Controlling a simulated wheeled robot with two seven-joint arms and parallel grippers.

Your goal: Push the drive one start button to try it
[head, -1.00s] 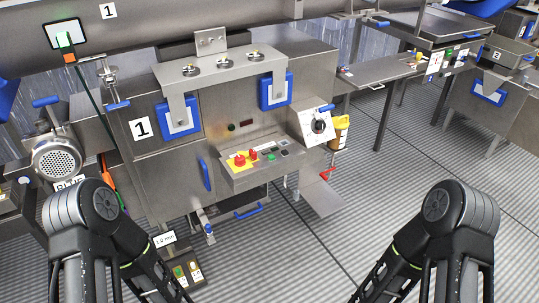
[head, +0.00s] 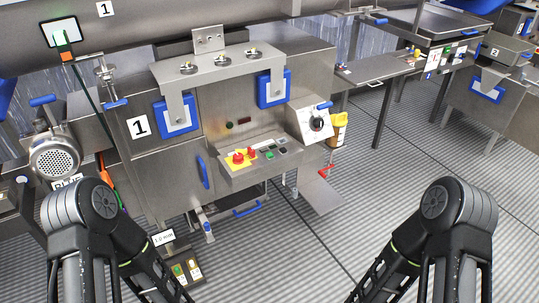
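A steel machine labelled 1 (head: 138,126) stands ahead of me. I cannot read which button is the drive one start. A small floor-level box with a green and a red button (head: 187,270) stands low in front, under a "10 mm" sign (head: 164,238). Both my arms come in at the bottom left and right, well apart from the panel. Neither gripper's fingertips show.
A rotary switch box (head: 316,122) is on the machine's right side, with a yellow container (head: 338,130) beside it. Another station labelled 2 (head: 494,52) is at the far right. The ribbed floor between my arms is clear.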

